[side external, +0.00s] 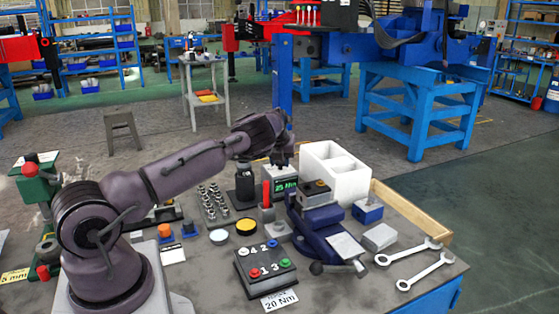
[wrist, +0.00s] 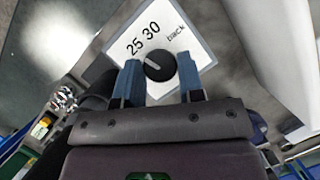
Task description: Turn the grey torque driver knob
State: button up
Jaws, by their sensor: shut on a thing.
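A dark grey round knob (wrist: 160,66) with a pale pointer line shows in the wrist view, on a white plate (wrist: 192,32) marked "25 30" and "back". The pointer line slants toward the upper left, near the numbers. My gripper (wrist: 158,80) has its two blue-grey fingers on either side of the knob and is shut on it. In the side view my gripper (side external: 281,160) points down beside the white box.
A white open box (side external: 335,172) stands close on the right. A blue vise (side external: 318,222) and a grey box with coloured buttons (side external: 265,268) are in front. Sockets (side external: 212,203) stand to the left. Two wrenches (side external: 415,262) lie at the right, near the table edge.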

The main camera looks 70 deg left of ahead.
jog(key=n+g, duration=0.1)
jog(key=n, duration=0.2)
jog(key=shift+n, duration=0.4)
jog(key=shift+w+n+g, duration=0.15)
jog(key=shift+n+g, duration=0.75)
jog(key=shift+n, duration=1)
jog(key=o, duration=0.9)
jog(key=shift+d+r, duration=0.1)
jog(key=v, duration=1.2)
jog(key=shift+w+d+r, duration=0.15)
jog(key=shift+d+r, duration=0.1)
jog(key=shift+d, duration=0.1)
